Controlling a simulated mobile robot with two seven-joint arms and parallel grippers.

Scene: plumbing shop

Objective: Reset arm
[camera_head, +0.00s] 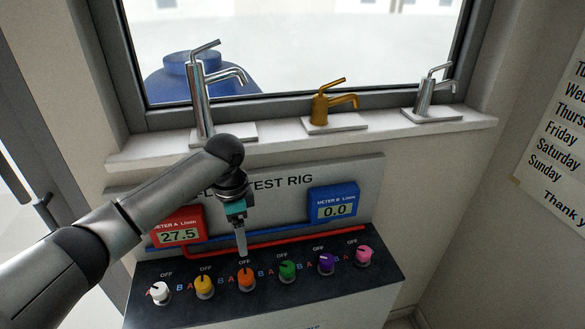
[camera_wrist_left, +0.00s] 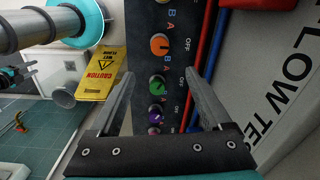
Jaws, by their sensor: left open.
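My left arm comes in from the left in the head view, and its gripper (camera_head: 241,250) points down over the test rig, just above the orange knob (camera_head: 246,278). In the left wrist view the left gripper (camera_wrist_left: 160,82) has its fingers apart with nothing between them; the orange knob (camera_wrist_left: 160,45) and green knob (camera_wrist_left: 156,86) lie beyond. The rig panel (camera_head: 330,292) carries a row of white, yellow, orange, green, purple and pink knobs. The red meter (camera_head: 178,232) reads 27.5 and the blue meter (camera_head: 334,206) reads 0.0.
A tall chrome faucet (camera_head: 200,100), a brass faucet (camera_head: 321,108) and a small chrome faucet (camera_head: 430,95) stand on the window sill (camera_head: 385,125). Red and blue pipes run behind the knobs. A yellow caution sign (camera_wrist_left: 100,75) shows in the wrist view.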

